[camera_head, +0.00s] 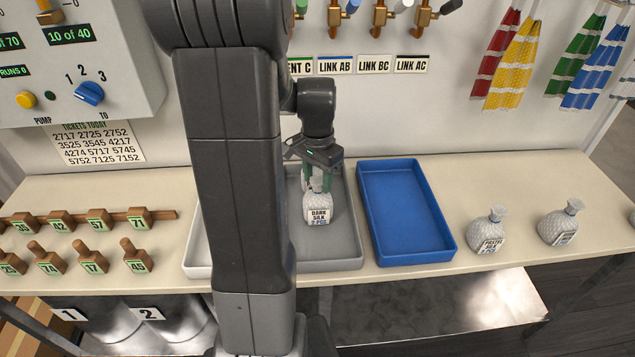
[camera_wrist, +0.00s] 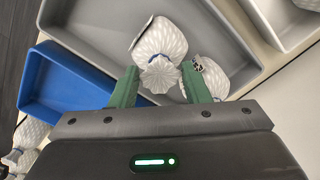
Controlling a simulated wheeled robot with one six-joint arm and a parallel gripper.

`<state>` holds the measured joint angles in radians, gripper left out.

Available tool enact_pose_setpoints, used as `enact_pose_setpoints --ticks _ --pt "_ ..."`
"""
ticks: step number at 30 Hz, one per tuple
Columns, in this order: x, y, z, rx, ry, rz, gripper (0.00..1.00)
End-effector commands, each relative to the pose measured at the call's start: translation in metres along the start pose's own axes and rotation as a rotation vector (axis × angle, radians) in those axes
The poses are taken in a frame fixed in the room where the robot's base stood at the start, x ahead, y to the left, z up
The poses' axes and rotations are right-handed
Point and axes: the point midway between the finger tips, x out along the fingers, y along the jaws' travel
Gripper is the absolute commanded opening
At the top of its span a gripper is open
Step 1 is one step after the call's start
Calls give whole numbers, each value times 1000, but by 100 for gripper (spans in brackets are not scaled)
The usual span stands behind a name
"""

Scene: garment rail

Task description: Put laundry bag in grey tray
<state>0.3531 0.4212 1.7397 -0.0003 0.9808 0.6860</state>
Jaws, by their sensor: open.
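A white textured laundry bag (camera_head: 318,207) labelled "DARK SILK 2 PCS" stands in the grey tray (camera_head: 342,247). My gripper (camera_head: 318,180) is over it with its green fingers open on either side of the bag's tied neck. In the wrist view the pleated neck of a bag (camera_wrist: 159,45) lies between the open fingertips (camera_wrist: 160,88). A second white bag (camera_wrist: 218,75) sits beside it in the grey tray (camera_wrist: 95,28), partly behind a finger. In the head view my arm hides part of the tray, and I cannot make out the second bag there.
An empty blue tray (camera_head: 405,215) is right of the grey one; a white tray (camera_head: 198,252) is partly hidden at left. A "PASTEL SILK" bag (camera_head: 488,233) and another bag (camera_head: 560,225) stand further right. Numbered wooden blocks (camera_head: 95,222) fill the left counter.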

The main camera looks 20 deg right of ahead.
Motion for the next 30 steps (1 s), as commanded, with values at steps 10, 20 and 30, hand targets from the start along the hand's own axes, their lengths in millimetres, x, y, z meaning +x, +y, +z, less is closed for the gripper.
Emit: enact_pose_setpoints --ticks 10,20,30 --pt "-75 0 0 0 4 -3 42" --pt "-100 0 0 0 1 0 42" --pt "-100 0 0 0 0 0 42"
